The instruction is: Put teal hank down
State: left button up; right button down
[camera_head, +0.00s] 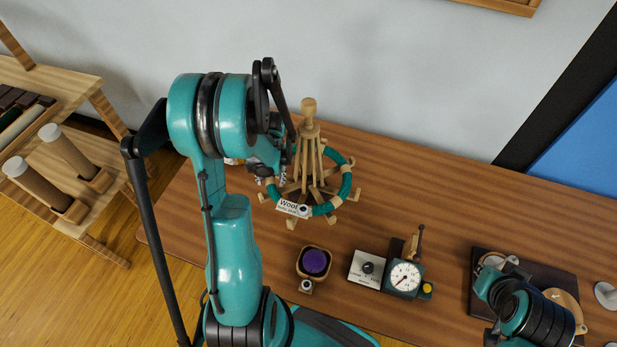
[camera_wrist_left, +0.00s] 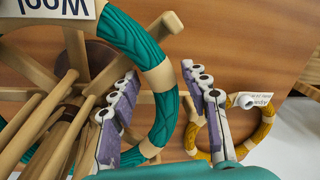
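The teal hank (camera_head: 347,184), a ring with pale tan bands and a white "Wool" tag, lies around the wooden swift (camera_head: 308,155) on the table. In the left wrist view the teal hank (camera_wrist_left: 167,95) passes between the two fingers of my left gripper (camera_wrist_left: 165,100). The fingers are apart, one on each side of the ring, with gaps visible, so it looks open. In the head view the left gripper is mostly hidden behind its own arm. My right arm is at the lower right, over a dark board; its fingers do not show clearly.
An ochre hank (camera_wrist_left: 207,138) with a tag lies close beside my left fingers. A purple-topped wooden dish (camera_head: 314,262), a dial device (camera_head: 404,279) and the dark board (camera_head: 565,281) stand towards the front. A shelf (camera_head: 65,165) is at the left. The table's back right is clear.

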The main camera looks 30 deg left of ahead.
pick_arm(q)
grip_shut()
